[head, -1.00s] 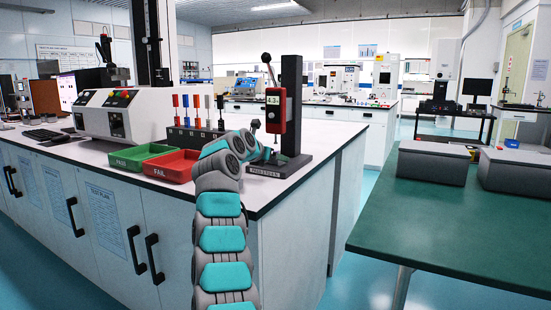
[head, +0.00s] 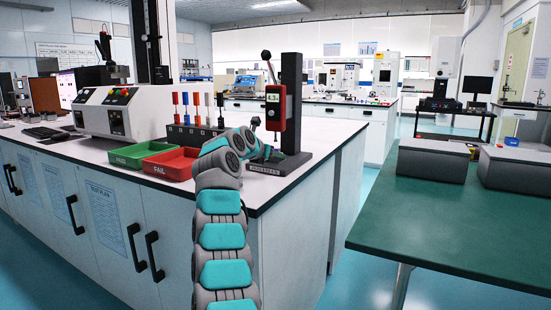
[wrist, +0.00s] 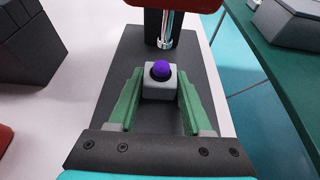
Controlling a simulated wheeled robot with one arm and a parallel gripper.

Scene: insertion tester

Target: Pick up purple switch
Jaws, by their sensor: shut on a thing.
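The purple switch (wrist: 161,70) is a round purple button on a small pale grey block (wrist: 160,83). In the wrist view it stands upright over the dark base plate (wrist: 115,72) of the tester. My gripper (wrist: 162,88) has green fingers, one along each side of the block, and is shut on it. The tester's metal probe (wrist: 165,42) is just beyond the switch. In the head view my gripper (head: 268,152) is low at the red and black tester (head: 275,108), and the switch is hidden there.
Left of my arm are a green tray (head: 130,160) and a red FAIL tray (head: 172,172). Behind them is a dark rack (head: 190,136) with red and blue upright pieces. The tester's dark column (head: 292,105) stands close to my gripper. A green table (head: 440,222) is at the right.

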